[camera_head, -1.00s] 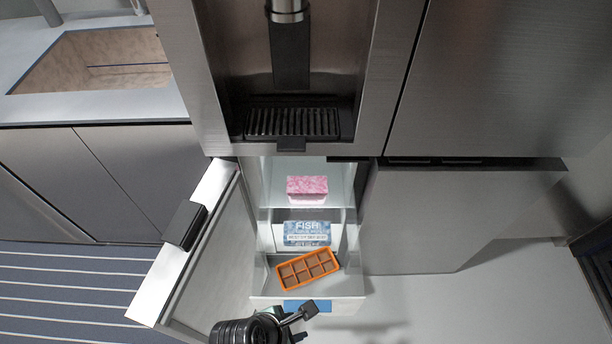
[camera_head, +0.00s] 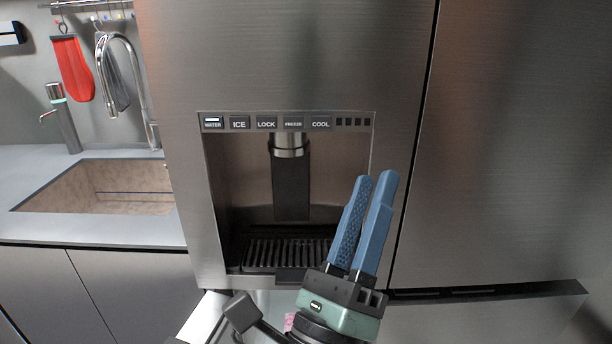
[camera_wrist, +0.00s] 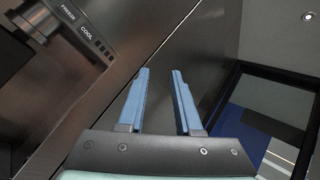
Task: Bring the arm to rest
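My gripper (camera_head: 375,177) has two blue fingers and points up in front of the refrigerator's water dispenser (camera_head: 290,190). In the wrist view my gripper (camera_wrist: 160,72) shows its fingers apart with nothing between them. My arm comes in from the bottom of the head view. It hides much of the opened lower compartment.
A counter with a sink (camera_head: 105,187), a faucet (camera_head: 122,42) and a hanging red mitt (camera_head: 72,68) are at left.

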